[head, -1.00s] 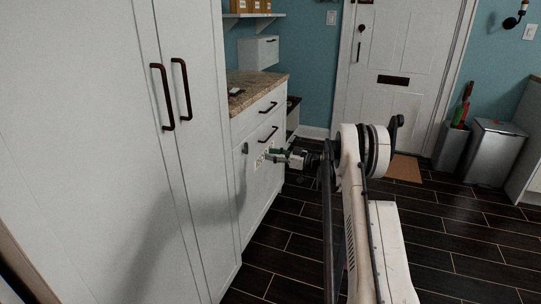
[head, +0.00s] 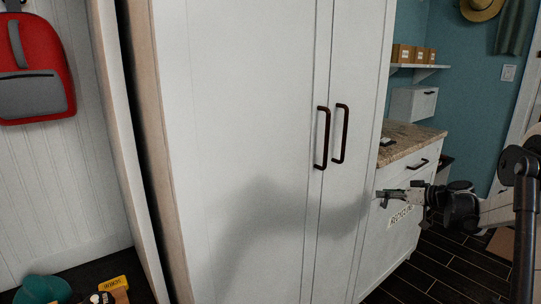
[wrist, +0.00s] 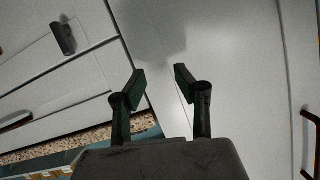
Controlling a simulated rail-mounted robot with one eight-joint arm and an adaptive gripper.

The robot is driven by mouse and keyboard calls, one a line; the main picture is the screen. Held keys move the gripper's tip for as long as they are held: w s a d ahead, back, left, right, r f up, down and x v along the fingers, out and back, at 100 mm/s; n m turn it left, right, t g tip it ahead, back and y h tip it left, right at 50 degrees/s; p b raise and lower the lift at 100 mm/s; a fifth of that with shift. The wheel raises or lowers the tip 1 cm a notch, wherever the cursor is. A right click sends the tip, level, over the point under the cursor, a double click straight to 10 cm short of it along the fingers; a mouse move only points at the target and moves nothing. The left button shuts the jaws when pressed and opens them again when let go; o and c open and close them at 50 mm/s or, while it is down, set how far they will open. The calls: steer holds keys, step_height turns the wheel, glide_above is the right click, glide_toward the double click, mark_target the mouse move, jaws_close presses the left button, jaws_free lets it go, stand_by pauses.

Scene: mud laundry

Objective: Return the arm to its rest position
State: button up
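My arm reaches in from the right edge of the head view. My gripper (head: 386,197) is in front of the white counter cabinet (head: 392,245) labelled RECYCLING. I cannot tell its exact gap to the cabinet front. In the wrist view my gripper (wrist: 160,82) has its two fingers apart, with nothing between them. Pale cabinet fronts fill the space beyond the fingertips.
A tall white cabinet (head: 255,130) with two dark handles stands left of my gripper. A speckled countertop (head: 410,141) is behind it. Dark tile floor (head: 420,272) is clear at lower right. A red backpack (head: 38,55) hangs at far left.

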steer(key=s+a+r+m+g+h, duration=0.15)
steer(key=s+a+r, duration=0.25)
steer(key=s+a, duration=0.5)
steer(key=s+a+r+m+g+h, duration=0.1)
steer(key=s+a+r+g+h, duration=0.2)
steer(key=s+a, duration=0.65)
steer(key=s+a+f+m+h, duration=0.1)
steer(key=s+f+h, duration=0.1)
steer(key=s, duration=1.3)
steer(key=s+a+f+m+h, duration=0.1)
steer(key=s+f+m+h, duration=0.15)
steer(key=s, duration=1.15)
step_height(320, 180, up, 14)
steer(key=p, duration=1.4)
steer(key=shift+w+r+n+t+p, duration=0.15)
steer(key=shift+r+n+t+p, duration=0.05)
steer(key=shift+n+t+p, duration=0.2)
steer(key=shift+d, duration=0.1)
steer(key=shift+c, duration=0.3)
